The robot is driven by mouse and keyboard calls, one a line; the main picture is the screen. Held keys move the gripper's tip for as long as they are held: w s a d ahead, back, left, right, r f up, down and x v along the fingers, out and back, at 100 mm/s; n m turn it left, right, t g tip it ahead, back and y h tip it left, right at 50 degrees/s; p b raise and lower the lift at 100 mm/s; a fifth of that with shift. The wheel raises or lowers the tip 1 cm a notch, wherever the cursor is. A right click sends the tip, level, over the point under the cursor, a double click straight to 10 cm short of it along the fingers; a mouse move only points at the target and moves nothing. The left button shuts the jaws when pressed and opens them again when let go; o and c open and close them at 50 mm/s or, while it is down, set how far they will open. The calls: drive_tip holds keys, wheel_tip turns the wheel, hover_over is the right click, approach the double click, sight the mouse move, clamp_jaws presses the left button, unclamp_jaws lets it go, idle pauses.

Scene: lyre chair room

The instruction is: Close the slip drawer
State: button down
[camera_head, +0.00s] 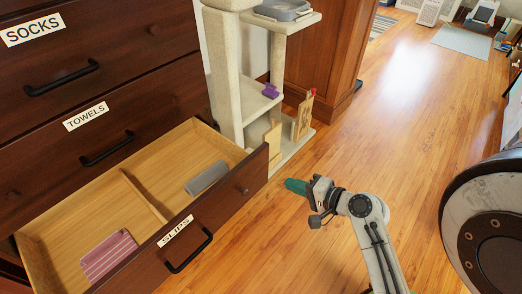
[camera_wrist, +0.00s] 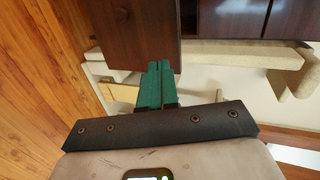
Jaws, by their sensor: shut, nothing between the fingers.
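The slip drawer (camera_head: 185,232) is the lowest of the labelled drawers in view and stands pulled out from the dark wood dresser. Its front carries a "SLIPS" label and a black bar handle (camera_head: 189,250). Inside, a pink striped folded cloth (camera_head: 109,256) lies in the near left part and a grey folded cloth (camera_head: 207,178) in the right part, with a wooden divider between them. My gripper (camera_head: 296,186) has green fingers and is shut and empty, to the right of the drawer front's far end. In the wrist view, the shut fingertips (camera_wrist: 158,68) overlap a dark wood panel (camera_wrist: 143,32); contact cannot be told.
The towels drawer (camera_head: 88,133) and socks drawer (camera_head: 75,60) above are shut. A beige cat tree (camera_head: 228,85) stands beside the dresser, behind the open drawer's far end. The wood floor (camera_head: 400,120) to the right is mostly clear.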

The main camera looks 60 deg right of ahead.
drive_tip(key=d+r+m, duration=0.1)
drive_tip(key=b, duration=0.1)
approach(253, 159)
drive_tip(key=shift+t+h, duration=0.3)
drive_tip(key=shift+h, duration=0.1)
drive_tip(key=x, duration=0.2)
drive_tip(key=f+x, duration=0.1)
drive_tip(key=x, duration=0.2)
drive_tip(key=shift+a+f, duration=0.15)
drive_tip(key=shift+f, duration=0.05)
drive_tip(key=shift+w, duration=0.6)
